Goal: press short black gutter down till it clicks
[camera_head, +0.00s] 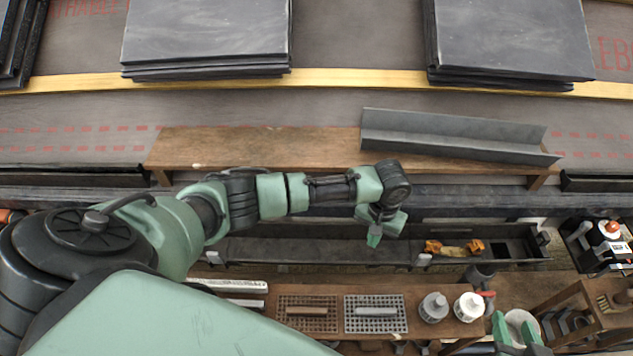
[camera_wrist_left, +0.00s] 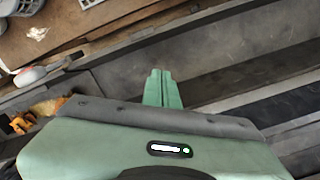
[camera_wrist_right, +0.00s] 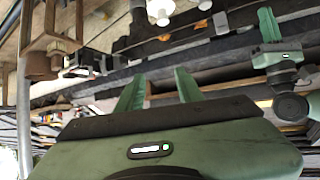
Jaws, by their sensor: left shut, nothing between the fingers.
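A black gutter (camera_head: 320,250) runs along the roof's lower edge in the head view, with pale brackets on its front. Its right stretch (camera_head: 512,246) ends in a closed end; I cannot tell which part is the short piece or whether it is seated. My left gripper (camera_head: 374,237) is shut and empty, its fingertips pointing down over the gutter's middle; contact cannot be told. In the left wrist view, its closed fingers (camera_wrist_left: 160,88) are in front of dark gutter surfaces. My right gripper (camera_head: 516,328) is open and empty at the lower right, away from the gutter.
Orange-yellow items (camera_head: 455,248) lie in the gutter's right part. A grey angled metal strip (camera_head: 450,135) lies on a wooden board (camera_head: 250,147) above. Below, a bench holds two grid trays (camera_head: 376,328) and white-topped containers (camera_head: 468,305). Slate stacks (camera_head: 207,30) sit higher up.

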